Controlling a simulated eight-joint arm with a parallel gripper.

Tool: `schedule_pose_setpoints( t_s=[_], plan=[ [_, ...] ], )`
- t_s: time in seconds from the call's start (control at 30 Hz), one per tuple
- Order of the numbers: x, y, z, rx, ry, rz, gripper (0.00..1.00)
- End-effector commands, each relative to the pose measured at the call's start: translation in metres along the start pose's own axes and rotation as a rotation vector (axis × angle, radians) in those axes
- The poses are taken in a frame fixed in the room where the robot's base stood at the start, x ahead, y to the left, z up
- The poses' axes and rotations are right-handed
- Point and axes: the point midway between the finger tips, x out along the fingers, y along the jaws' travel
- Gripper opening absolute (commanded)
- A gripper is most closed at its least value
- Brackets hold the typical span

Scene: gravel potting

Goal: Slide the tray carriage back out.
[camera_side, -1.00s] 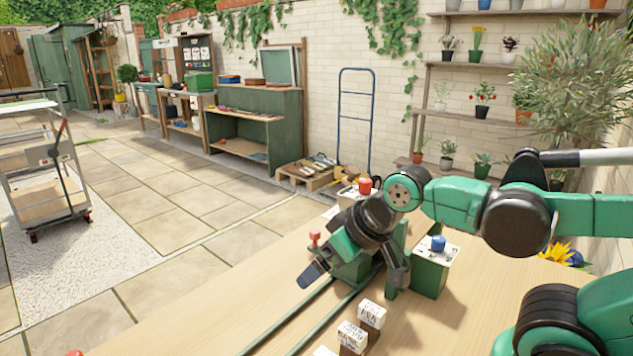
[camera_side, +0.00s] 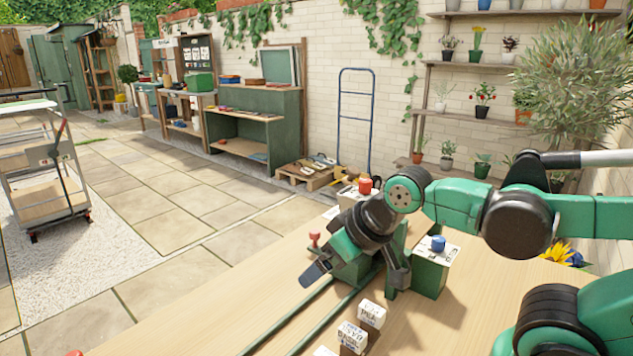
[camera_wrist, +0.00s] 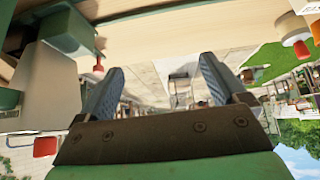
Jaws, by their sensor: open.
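My gripper (camera_side: 354,276) is open, its two dark fingers spread wide above the bench in the side view. In the wrist view my open gripper (camera_wrist: 160,82) has nothing between its fingers. A green block (camera_side: 352,268), perhaps part of the tray carriage, shows behind and below my gripper, mostly hidden by it. Two green rails (camera_side: 318,306) run from there toward the lower left. A small red knob (camera_side: 314,239) stands just behind the left finger. A red knob (camera_wrist: 98,68) beside a green block (camera_wrist: 68,34) shows left of the fingers in the wrist view. Contact cannot be told.
A green box with a blue button (camera_side: 437,244) stands close right of my gripper. A red button (camera_side: 365,185) sits on another box behind my wrist. Several white labelled blocks (camera_side: 372,312) stand right of the rails. The wooden bench (camera_side: 220,325) is clear left of the rails.

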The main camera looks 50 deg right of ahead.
Motion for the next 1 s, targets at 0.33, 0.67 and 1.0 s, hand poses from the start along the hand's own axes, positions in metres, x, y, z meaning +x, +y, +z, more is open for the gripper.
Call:
schedule_pose_setpoints(
  t_s=[0.33,0.67,1.0],
  plan=[
    [-0.032,0.000,-0.023,0.000,0.000,0.000,0.65],
    [-0.041,0.022,-0.067,0.203,-0.075,0.089,0.65],
    [-0.008,0.078,-0.129,0.624,-0.177,0.312,0.65]
  ],
)
